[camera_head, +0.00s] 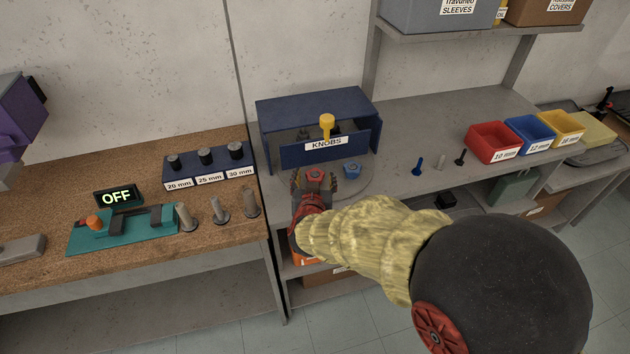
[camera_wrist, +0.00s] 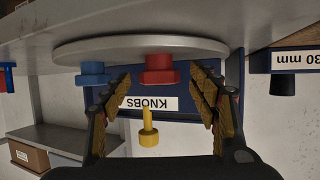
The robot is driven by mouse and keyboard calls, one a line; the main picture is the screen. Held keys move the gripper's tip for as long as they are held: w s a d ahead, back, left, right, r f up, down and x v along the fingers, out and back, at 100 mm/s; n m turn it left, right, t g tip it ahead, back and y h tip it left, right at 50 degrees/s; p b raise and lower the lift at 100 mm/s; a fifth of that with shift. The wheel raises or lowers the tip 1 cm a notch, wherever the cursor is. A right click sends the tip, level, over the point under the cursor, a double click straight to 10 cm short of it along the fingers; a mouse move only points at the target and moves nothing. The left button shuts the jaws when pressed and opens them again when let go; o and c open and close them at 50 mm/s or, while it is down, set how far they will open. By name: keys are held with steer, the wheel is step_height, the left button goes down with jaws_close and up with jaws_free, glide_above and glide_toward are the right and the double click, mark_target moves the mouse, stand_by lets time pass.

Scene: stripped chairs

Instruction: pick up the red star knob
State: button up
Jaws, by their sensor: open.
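The red star knob (camera_head: 317,174) stands on a round grey disc (camera_head: 362,187) on the grey bench. In the wrist view, which is upside down, the red knob (camera_wrist: 158,70) shows between the two fingers. My gripper (camera_head: 315,182) is open, its fingers spread on either side of the knob; the wrist view shows my gripper (camera_wrist: 162,86) with gaps to it. I cannot tell whether the fingertips reach fully around it. My gripper partly hides the knob's lower part in the head view.
A blue star knob (camera_head: 352,169) stands close to the right on the disc. Behind is a dark blue KNOBS box (camera_head: 283,156) with a yellow knob (camera_head: 327,122) at its front. Small bolts and red, blue and yellow bins (camera_head: 493,142) stand to the right.

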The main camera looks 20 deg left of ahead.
steer(key=shift+w, duration=0.15)
steer(key=shift+c, duration=1.2)
steer(key=c, duration=1)
